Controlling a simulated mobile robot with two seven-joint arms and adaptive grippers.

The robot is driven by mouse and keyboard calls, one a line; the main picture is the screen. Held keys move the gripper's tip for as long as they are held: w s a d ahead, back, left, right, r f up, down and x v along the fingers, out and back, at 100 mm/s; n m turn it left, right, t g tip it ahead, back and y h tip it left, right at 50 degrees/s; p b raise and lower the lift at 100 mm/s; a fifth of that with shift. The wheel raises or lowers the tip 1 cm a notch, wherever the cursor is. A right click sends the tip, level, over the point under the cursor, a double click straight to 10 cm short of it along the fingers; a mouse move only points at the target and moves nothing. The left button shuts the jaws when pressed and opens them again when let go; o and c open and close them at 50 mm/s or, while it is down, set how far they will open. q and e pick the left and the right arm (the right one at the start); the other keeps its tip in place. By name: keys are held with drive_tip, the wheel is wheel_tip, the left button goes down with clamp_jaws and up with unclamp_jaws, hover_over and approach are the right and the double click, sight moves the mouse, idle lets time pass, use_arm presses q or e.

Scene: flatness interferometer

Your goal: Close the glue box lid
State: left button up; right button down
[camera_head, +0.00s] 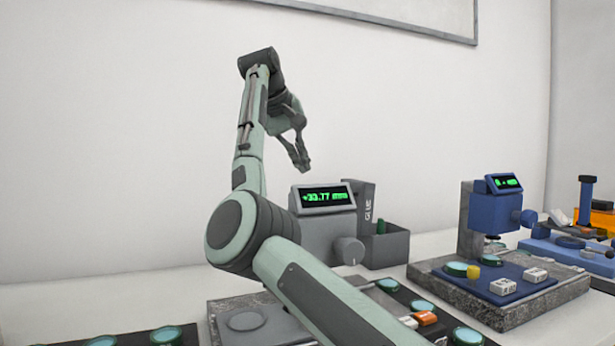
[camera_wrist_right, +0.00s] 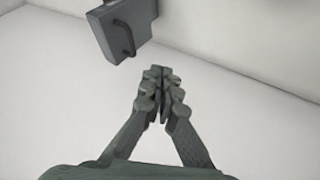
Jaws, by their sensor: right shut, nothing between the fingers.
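The glue box (camera_head: 390,250) is a dark grey open-topped box behind the bench equipment, right of the grey gauge. Its lid (camera_head: 360,200), marked GLUE, stands up at the box's left side, so the box is open. A green-topped item (camera_head: 381,227) shows inside. My right gripper (camera_head: 305,168) is shut and empty, pointing down above the grey gauge, up and left of the lid and apart from it. Its closed fingers also show in the right wrist view (camera_wrist_right: 160,85). My left gripper is not in view.
The grey gauge (camera_head: 322,198) with a green readout and a knob stands between my arm and the box. A blue gauge (camera_head: 495,210) on a granite base stands right. A dark grey part (camera_wrist_right: 125,28), unidentified, shows in the wrist view. Air above the box is clear.

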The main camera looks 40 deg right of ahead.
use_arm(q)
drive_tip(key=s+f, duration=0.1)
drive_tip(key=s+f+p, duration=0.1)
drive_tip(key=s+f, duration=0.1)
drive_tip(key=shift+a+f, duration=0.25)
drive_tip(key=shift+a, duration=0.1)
use_arm(e)
drive_tip(key=d+f, duration=0.6)
drive_tip(key=d, duration=0.3)
drive_tip(key=shift+w+d+f, duration=0.15)
drive_tip(key=shift+w+f, duration=0.1)
drive_tip(key=shift+f, duration=0.15)
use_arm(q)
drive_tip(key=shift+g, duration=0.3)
use_arm(e)
drive_tip(key=shift+d, duration=0.15)
